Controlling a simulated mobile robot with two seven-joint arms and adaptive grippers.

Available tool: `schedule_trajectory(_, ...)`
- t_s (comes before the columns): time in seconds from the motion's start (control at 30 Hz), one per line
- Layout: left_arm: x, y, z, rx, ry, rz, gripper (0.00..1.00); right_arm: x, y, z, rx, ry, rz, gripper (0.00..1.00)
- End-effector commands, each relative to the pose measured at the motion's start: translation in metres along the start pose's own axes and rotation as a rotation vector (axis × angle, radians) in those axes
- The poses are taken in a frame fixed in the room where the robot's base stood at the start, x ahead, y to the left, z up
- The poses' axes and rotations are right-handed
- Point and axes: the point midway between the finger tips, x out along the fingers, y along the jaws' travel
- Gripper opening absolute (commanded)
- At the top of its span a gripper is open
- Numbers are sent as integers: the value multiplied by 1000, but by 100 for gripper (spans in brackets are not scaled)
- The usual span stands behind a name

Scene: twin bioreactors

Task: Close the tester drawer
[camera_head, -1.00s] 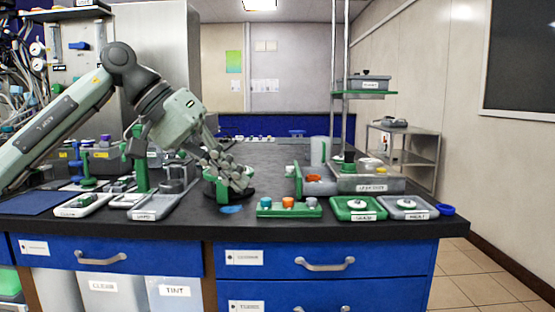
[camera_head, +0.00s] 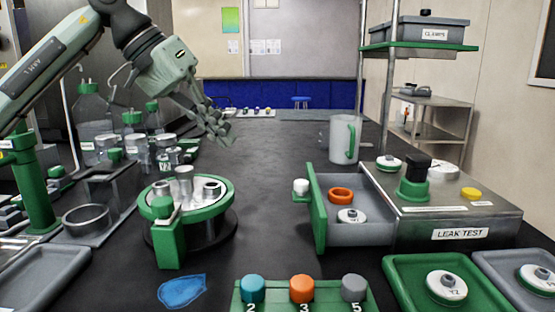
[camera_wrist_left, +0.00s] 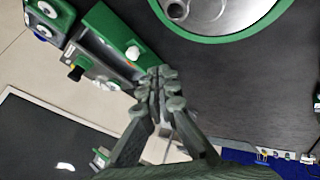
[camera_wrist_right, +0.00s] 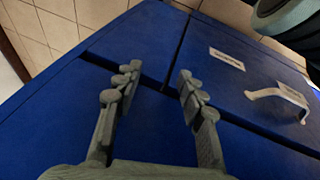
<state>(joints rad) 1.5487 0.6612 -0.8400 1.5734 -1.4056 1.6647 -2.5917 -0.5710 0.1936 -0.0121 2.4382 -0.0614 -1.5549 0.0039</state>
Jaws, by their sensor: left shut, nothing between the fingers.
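The leak tester (camera_head: 455,215), a grey box labelled LEAK TEST, stands on the bench at the right in the head view. Its drawer (camera_head: 345,232) is pulled out to the left, with a green front (camera_head: 317,208) and a white knob (camera_head: 300,187). An orange ring (camera_head: 341,195) and a white-and-grey disc (camera_head: 351,216) lie in the drawer. My left gripper (camera_head: 222,135) is shut and empty, above the bench, left of and farther back than the drawer front. It also shows shut in the left wrist view (camera_wrist_left: 160,82). My right gripper (camera_wrist_right: 152,85) is open and empty before a blue cabinet.
A green round stand (camera_head: 187,205) is left of the drawer. A clear jug with a green handle (camera_head: 344,140) stands behind the drawer. A green rack with coloured caps (camera_head: 302,295) is in front. Bare bench lies between stand and drawer.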

Motion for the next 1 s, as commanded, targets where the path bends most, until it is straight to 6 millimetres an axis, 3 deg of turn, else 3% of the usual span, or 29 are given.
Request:
schedule_trajectory(0.13,7,0,0,1,-1,1,0,0,0,1,0,-3,0,40)
schedule_trajectory(0.27,25,1,1,1,-4,2,0,1,-1,6,-2,-12,-1,40)
schedule_trajectory(0.63,103,1,1,0,-4,3,0,1,-1,6,-3,-12,-3,40)
schedule_trajectory(0.8,112,25,0,4,-1,2,0,8,-2,4,-4,-15,-7,40)
schedule_trajectory(1.0,118,35,0,1,0,0,0,16,-4,2,-6,-15,-10,40)
